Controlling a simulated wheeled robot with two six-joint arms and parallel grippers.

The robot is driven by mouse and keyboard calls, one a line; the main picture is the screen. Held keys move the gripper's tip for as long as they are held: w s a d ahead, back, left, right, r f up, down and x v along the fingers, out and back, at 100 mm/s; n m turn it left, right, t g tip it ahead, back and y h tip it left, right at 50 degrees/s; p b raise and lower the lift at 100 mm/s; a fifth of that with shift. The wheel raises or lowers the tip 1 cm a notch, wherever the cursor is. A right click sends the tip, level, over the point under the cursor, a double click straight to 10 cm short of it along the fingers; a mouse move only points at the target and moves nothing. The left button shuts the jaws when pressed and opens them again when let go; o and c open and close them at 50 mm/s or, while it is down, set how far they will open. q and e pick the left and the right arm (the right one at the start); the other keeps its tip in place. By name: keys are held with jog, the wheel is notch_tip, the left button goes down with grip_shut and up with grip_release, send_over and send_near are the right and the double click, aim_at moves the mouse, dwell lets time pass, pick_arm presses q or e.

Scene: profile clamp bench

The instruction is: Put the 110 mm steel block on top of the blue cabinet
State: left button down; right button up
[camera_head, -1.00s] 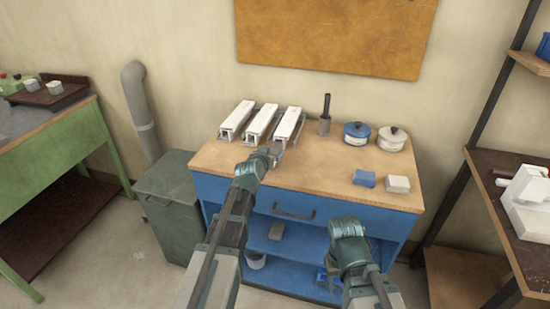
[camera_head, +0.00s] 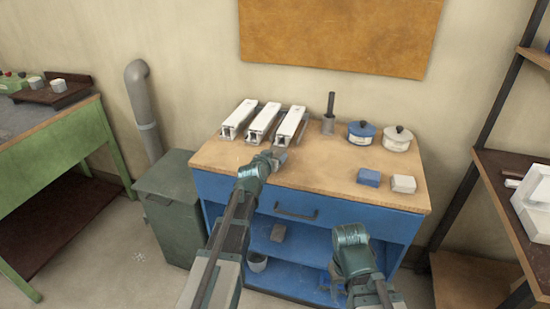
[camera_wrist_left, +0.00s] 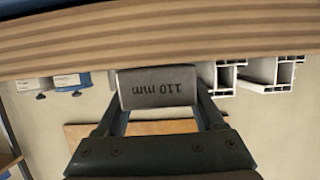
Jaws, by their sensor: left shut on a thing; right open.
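My left gripper (camera_head: 276,155) is shut on the grey 110 mm steel block (camera_wrist_left: 157,87), whose "110 mm" label reads upside down in the left wrist view. The left gripper (camera_wrist_left: 157,95) has a finger on each side of the block. In the head view the block is small and partly hidden by the gripper, at the wooden top of the blue cabinet (camera_head: 230,157), just in front of the white profiles. I cannot tell whether it touches the top. My right gripper (camera_head: 338,280) is open, low in front of the cabinet's open shelves, its fingers mostly hidden by the wrist.
White profiles (camera_head: 264,122) stand at the back left of the top. The front middle is clear.

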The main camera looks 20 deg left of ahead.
pick_arm(q)
jog(key=shift+f, duration=0.15)
grip_release()
jog(key=shift+r, duration=0.3)
jog(key=p+v, duration=0.4)
jog(key=v, duration=0.8)
jog(key=shift+f, duration=0.1)
